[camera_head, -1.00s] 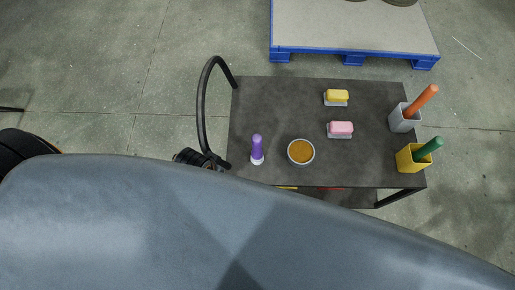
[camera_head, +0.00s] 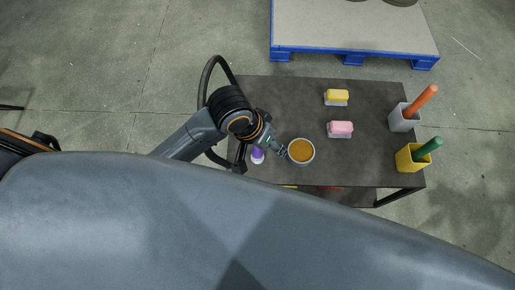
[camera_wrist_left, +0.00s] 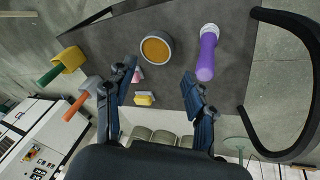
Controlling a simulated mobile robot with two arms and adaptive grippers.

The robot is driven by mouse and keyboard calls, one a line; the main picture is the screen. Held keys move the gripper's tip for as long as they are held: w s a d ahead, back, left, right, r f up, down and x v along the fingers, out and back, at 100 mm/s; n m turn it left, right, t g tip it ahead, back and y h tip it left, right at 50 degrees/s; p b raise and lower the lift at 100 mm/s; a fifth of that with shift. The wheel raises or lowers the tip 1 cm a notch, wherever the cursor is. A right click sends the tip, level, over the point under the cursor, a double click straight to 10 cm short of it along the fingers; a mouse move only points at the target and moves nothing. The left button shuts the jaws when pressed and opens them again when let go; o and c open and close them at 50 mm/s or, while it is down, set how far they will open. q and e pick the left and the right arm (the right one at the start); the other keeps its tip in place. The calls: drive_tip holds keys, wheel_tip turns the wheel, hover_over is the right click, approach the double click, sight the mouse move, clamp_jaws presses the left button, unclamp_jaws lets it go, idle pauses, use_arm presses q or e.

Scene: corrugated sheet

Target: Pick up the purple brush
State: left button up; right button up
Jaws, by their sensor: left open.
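The purple brush (camera_head: 258,155) stands at the near left of the dark cart top, partly hidden by my left arm in the head view. In the left wrist view the purple brush (camera_wrist_left: 207,55) shows its purple handle and white base. My left gripper (camera_head: 261,153) is above this corner of the cart, its fingers spread on either side of the brush in the head view. In the left wrist view my left gripper (camera_wrist_left: 158,84) is open and empty, with the brush ahead of the right-hand finger. My right gripper is not in view.
A bowl of orange-brown content (camera_head: 301,151) stands close right of the brush. Pink (camera_head: 340,129) and yellow (camera_head: 337,97) brushes lie farther back. Grey (camera_head: 403,121) and yellow (camera_head: 408,160) holders with handles stand at right. A black curved cart handle (camera_head: 206,75) rises at left.

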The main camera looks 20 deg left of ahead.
use_arm(q)
drive_tip(key=w+g+y, duration=0.1)
drive_tip(key=w, duration=0.2)
drive_tip(key=n+g+y, duration=0.1)
drive_tip(key=n+y, duration=0.1)
hover_over(258, 157)
drive_tip(key=w+a, duration=0.1)
drive_tip(key=shift+w+a+r, duration=0.1)
drive_tip(key=shift+w, duration=0.1)
drive_tip(key=shift+a+f+y, duration=0.15)
drive_tip(key=shift+f+y, duration=0.1)
drive_tip(key=shift+y, duration=0.05)
wheel_tip(258, 157, down, 8)
drive_tip(key=shift+r+b, duration=0.1)
drive_tip(key=shift+b, duration=0.2)
drive_tip(key=shift+d+f, duration=0.25)
drive_tip(key=shift+f, duration=1.1)
drive_tip(key=shift+d+f, duration=0.2)
drive_tip(key=shift+f, duration=1.15)
drive_tip(key=shift+c, duration=0.4)
clamp_jaws()
